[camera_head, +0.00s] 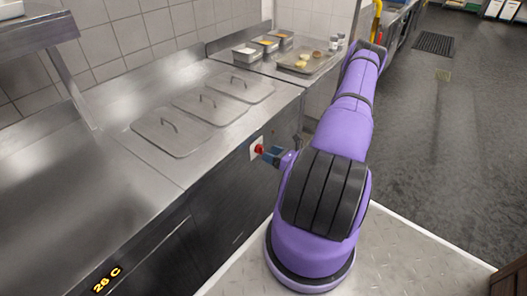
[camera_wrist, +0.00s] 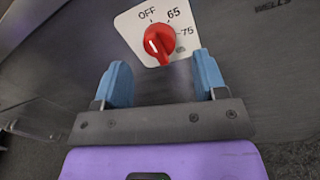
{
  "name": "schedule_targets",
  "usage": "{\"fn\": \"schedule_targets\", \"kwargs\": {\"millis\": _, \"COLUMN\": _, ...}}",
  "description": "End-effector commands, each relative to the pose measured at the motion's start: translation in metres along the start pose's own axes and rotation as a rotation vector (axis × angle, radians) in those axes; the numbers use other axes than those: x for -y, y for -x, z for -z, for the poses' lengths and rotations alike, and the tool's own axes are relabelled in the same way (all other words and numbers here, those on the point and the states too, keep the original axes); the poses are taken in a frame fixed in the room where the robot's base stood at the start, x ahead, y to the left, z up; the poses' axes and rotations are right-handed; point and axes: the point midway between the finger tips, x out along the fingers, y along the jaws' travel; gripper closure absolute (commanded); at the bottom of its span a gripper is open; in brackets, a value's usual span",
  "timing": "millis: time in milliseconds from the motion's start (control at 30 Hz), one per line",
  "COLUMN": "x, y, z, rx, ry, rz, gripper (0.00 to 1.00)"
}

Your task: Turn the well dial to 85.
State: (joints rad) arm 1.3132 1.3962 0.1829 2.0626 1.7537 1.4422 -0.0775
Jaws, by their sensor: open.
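The well dial is a red knob (camera_wrist: 160,42) on a white plate (camera_wrist: 131,24) marked OFF, 65 and 75 in the wrist view; an 85 mark does not show. A pale pointer line on the knob lies toward its lower left. In the head view the red dial (camera_head: 259,148) is on the front panel of the steel counter. The dial is just beyond the fingertips. In the head view my gripper (camera_head: 270,154) is right by the dial, partly hidden by my purple arm.
The steel counter (camera_head: 150,95) holds several lidded wells (camera_head: 172,131). A tray with food (camera_head: 306,62) and small pans (camera_head: 247,52) stand at its far end. A display (camera_head: 107,280) reads 26 C. Open floor (camera_head: 440,130) lies to the right.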

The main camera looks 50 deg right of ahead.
Motion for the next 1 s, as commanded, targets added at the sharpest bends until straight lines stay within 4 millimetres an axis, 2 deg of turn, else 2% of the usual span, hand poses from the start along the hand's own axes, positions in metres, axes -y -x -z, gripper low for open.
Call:
{"fn": "schedule_targets", "kwargs": {"millis": 100, "x": 0.000, "y": -0.018, "z": 0.000, "rx": 0.000, "ry": 0.001, "rz": -0.002, "gripper": 0.35}}
{"fn": "schedule_targets", "kwargs": {"millis": 233, "x": 0.000, "y": -0.031, "z": 0.000, "rx": 0.001, "ry": 0.001, "rz": -0.002, "gripper": 0.35}}
{"fn": "schedule_targets", "kwargs": {"millis": 633, "x": 0.000, "y": -0.038, "z": 0.000, "rx": 0.000, "ry": 0.000, "rz": -0.001, "gripper": 0.35}}
{"fn": "schedule_targets", "kwargs": {"millis": 667, "x": 0.000, "y": -0.038, "z": 0.000, "rx": 0.000, "ry": 0.000, "rz": -0.001, "gripper": 0.37}}
{"fn": "schedule_targets", "kwargs": {"millis": 867, "x": 0.000, "y": -0.038, "z": 0.000, "rx": 0.000, "ry": 0.000, "rz": -0.001, "gripper": 0.83}}
{"fn": "schedule_targets", "kwargs": {"millis": 1000, "x": 0.000, "y": -0.038, "z": 0.000, "rx": 0.000, "ry": -0.002, "rz": -0.001, "gripper": 0.84}}
